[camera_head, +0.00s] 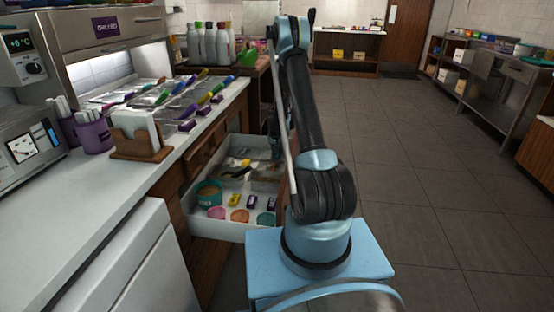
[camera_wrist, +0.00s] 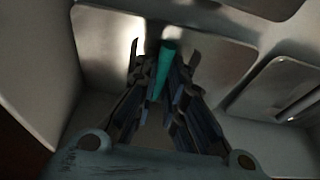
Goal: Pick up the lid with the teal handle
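The lid (camera_wrist: 105,45) is a shiny metal plate with a teal handle (camera_wrist: 167,58), seen in the wrist view. My gripper (camera_wrist: 164,50) has its two dark fingers on either side of the teal handle, with narrow gaps showing near the fingertips. The lower part of the handle is partly hidden between the fingers, and contact there cannot be made out. In the head view my arm reaches down by the open drawer (camera_head: 215,229); my fingertips and the teal handle are not clearly visible there.
Pale walls surround the lid in the wrist view, with another metal plate (camera_wrist: 272,88) close on the right. The drawer holds a teal-rimmed tub (camera_head: 208,193) and several small items. The counter (camera_head: 90,215) runs along the left; the floor (camera_head: 440,210) on the right is clear.

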